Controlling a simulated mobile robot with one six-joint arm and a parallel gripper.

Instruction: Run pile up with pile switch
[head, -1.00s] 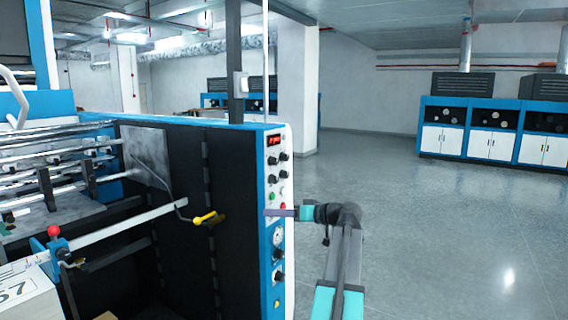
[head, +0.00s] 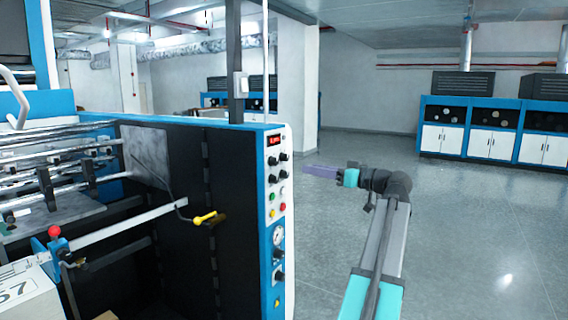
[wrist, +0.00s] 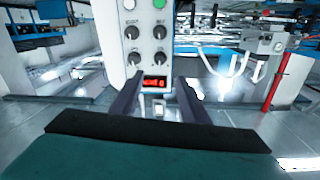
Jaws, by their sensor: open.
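The control panel (head: 276,220) is a white and blue upright strip at the machine's right edge. It carries a red lit display (head: 273,141), dark knobs (head: 283,173), small coloured buttons (head: 283,208) and a round gauge (head: 278,236). The labels are too small to tell which control is the pile switch. My gripper (head: 306,170) is open and empty, to the right of the panel and apart from it. The wrist view shows the panel upside down, with its display (wrist: 155,83) between my fingers (wrist: 158,98). Knobs (wrist: 160,58) and a green button (wrist: 158,4) are beyond it.
The laminating machine (head: 170,230) fills the left, with metal rollers and a yellow-handled crank (head: 205,217) jutting out. A sheet pile (head: 30,298) shows at the lower left. Open floor (head: 470,230) lies to the right, with blue and white cabinets (head: 490,143) behind.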

